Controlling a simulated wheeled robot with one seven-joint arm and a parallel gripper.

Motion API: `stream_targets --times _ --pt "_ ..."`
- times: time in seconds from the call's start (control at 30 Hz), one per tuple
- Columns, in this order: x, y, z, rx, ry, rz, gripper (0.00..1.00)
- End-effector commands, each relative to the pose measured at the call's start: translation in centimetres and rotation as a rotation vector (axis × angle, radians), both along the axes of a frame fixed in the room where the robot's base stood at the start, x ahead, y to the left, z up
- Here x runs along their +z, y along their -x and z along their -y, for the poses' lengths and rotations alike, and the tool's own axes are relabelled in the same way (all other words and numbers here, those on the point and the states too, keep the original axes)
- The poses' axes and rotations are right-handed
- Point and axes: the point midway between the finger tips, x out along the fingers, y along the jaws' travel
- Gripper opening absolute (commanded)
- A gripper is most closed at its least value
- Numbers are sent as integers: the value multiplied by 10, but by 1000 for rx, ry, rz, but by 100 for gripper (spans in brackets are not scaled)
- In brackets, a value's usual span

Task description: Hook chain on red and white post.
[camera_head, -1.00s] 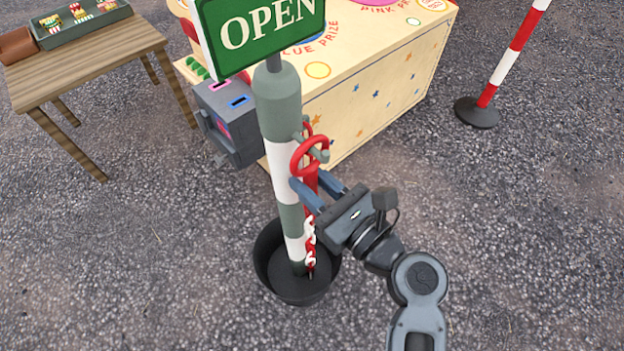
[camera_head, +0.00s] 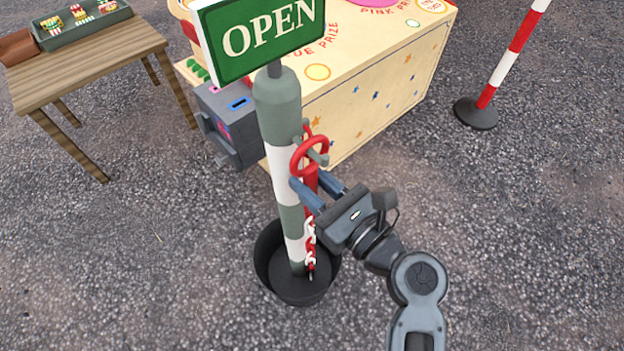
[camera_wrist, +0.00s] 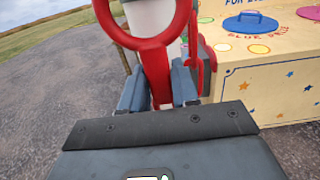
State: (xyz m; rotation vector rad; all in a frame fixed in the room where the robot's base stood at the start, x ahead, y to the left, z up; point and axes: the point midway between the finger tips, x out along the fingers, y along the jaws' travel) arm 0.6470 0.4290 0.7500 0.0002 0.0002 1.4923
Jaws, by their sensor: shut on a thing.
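The chain (camera_head: 311,232) is red and white and hangs down beside the green and white sign post (camera_head: 287,160). Its red end ring (camera_head: 308,155) is at the post's small pegs (camera_head: 319,157); I cannot tell whether it hangs on one. My gripper (camera_head: 318,188) is shut on the red shank just below the ring. In the wrist view the ring (camera_wrist: 145,40) stands upright between the fingers, in front of the post. The red and white post (camera_head: 510,55) stands at the upper right on a black round base (camera_head: 476,113), well away from my gripper.
A black bucket-like base (camera_head: 268,275) surrounds the sign post's foot. A green OPEN sign (camera_head: 263,40) tops the post. A cream game box (camera_head: 385,80) and a grey box (camera_head: 230,125) stand behind. A wooden table (camera_head: 90,65) is upper left. The gravel at right is clear.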

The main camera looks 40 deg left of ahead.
Motion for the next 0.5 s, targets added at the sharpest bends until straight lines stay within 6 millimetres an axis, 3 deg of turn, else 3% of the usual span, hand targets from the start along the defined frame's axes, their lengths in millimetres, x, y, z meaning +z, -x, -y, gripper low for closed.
stream_targets --times 0.5 --pt "17 0 0 0 0 0 3"
